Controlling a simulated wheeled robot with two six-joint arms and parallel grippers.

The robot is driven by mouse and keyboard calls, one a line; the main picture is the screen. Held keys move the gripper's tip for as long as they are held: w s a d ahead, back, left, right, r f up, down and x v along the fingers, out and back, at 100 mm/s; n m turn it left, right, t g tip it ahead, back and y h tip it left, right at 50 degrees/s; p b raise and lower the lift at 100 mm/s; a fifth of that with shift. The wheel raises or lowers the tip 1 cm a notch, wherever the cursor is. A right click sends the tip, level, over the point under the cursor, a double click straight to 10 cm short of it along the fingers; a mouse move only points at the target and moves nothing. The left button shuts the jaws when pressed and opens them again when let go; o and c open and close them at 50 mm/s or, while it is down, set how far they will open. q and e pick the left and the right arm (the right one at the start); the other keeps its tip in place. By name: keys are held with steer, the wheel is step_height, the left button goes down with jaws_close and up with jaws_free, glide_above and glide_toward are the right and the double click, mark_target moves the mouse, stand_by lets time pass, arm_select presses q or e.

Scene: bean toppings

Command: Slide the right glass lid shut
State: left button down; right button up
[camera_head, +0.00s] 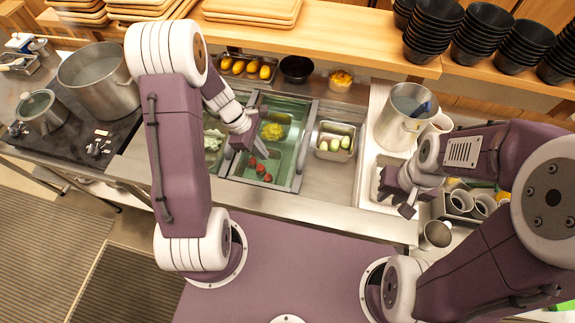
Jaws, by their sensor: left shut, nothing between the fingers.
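The topping counter has a green-tinted glass lid (287,160) in a metal frame over its middle part. I cannot tell whether this is one pane or two overlapping panes. Through the glass show yellow food (272,131) and several red pieces (262,172). The right part of the well (335,180) is uncovered and holds a metal pan (335,141) with pale green pieces. My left gripper (262,152) is shut and empty, above the glass lid; contact is unclear. My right gripper (396,200) appears open and empty, over the counter to the right of the well.
A large pot (100,80) stands on the stove at left. A steel pot (402,115) stands to the right of the well. Stacked black bowls (432,30) and wooden trays (250,10) fill the shelf behind. Metal cups (462,200) sit at right.

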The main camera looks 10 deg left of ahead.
mark_target(291, 177)
arm_select(q)
steer(key=b+x, duration=0.1)
steer(key=x, duration=0.9)
steer(key=d+p, duration=0.1)
steer(key=d, duration=0.2)
steer(key=shift+s+d+r, duration=0.1)
steer(key=shift+d, duration=0.5)
arm_select(e)
steer(key=shift+d+r, duration=0.1)
steer(key=shift+r, duration=0.05)
steer(key=shift+s, duration=0.1)
